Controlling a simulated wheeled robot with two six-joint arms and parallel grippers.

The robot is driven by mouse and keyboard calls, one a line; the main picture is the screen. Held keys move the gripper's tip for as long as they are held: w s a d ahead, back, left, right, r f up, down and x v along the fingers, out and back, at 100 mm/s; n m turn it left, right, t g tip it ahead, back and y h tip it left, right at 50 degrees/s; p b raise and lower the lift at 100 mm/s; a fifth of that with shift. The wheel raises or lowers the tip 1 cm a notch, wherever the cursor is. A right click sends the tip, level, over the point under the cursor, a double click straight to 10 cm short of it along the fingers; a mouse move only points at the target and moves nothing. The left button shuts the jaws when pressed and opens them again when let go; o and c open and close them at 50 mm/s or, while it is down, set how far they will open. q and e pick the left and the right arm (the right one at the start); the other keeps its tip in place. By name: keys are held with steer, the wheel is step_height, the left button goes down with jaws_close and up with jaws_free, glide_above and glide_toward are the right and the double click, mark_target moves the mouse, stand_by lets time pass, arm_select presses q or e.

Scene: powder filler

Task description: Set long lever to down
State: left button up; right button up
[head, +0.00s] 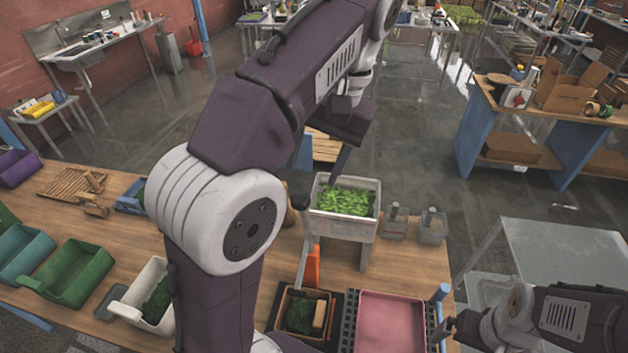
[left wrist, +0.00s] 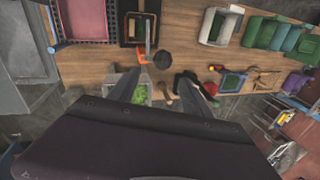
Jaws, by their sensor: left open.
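The filler stands on the wooden table, with a clear hopper (head: 366,228) full of green pieces. An upright grey bar and an orange part (head: 313,267) are at its front left. The orange part also shows in the left wrist view (left wrist: 143,57), beside a round black knob (left wrist: 162,60). I cannot tell for certain which part is the long lever. My left gripper (head: 342,168) is over the back of the hopper. In the left wrist view its open fingers (left wrist: 160,73) are apart and empty, with the knob just beyond their tips. My right gripper (head: 447,328) is low at the right, its jaws unclear.
A pink tray (head: 391,322) and a dark-framed box (head: 292,336) lie in front of the filler. Two small clear containers (head: 432,228) stand to its right. Green bins (head: 75,273) and a white bin (head: 143,298) are at the left. A grey table (head: 560,250) stands at the right.

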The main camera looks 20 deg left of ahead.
mark_target(302, 194)
arm_select(q)
steer(key=f, duration=0.1)
steer(key=s+f+b, duration=0.1)
steer(key=s+a+f, duration=0.1)
steer(key=f, duration=0.1)
steer(key=shift+s+b, duration=0.25)
steer(key=shift+b, duration=0.05)
steer(key=f, duration=0.1)
steer(key=w+f, duration=0.1)
steer(key=f, duration=0.1)
steer(key=a+f, duration=0.1)
steer(key=shift+w+f, duration=0.15)
steer(key=shift+f, duration=0.1)
steer(key=shift+s, duration=0.35)
jaws_close()
arm_select(e)
steer(key=shift+s+f, duration=0.7)
steer(key=shift+f, duration=0.05)
